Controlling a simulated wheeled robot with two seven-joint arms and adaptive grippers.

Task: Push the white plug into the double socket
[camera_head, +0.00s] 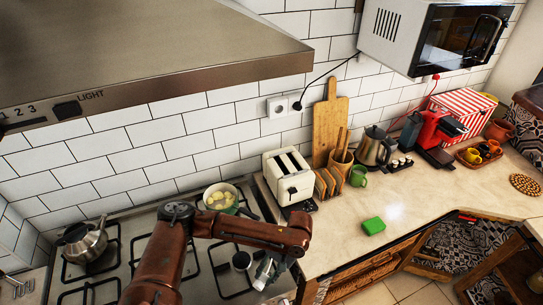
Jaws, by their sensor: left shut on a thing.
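The double socket (277,106) is a white plate on the tiled wall, above and behind the toaster. Its left outlet is empty, and a black plug (297,105) with a cable running up to the right sits in its right outlet. My left gripper (266,270) is over the front right of the stove, well below and in front of the socket. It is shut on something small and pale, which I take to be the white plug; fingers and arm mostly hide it. My right gripper is not in view.
A cream toaster (288,177) stands on the counter below the socket, with a cutting board (329,124) and kettle (374,147) to its right. A pot (221,198) is on the stove. The range hood (140,60) overhangs at upper left. The counter around the green sponge (373,226) is clear.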

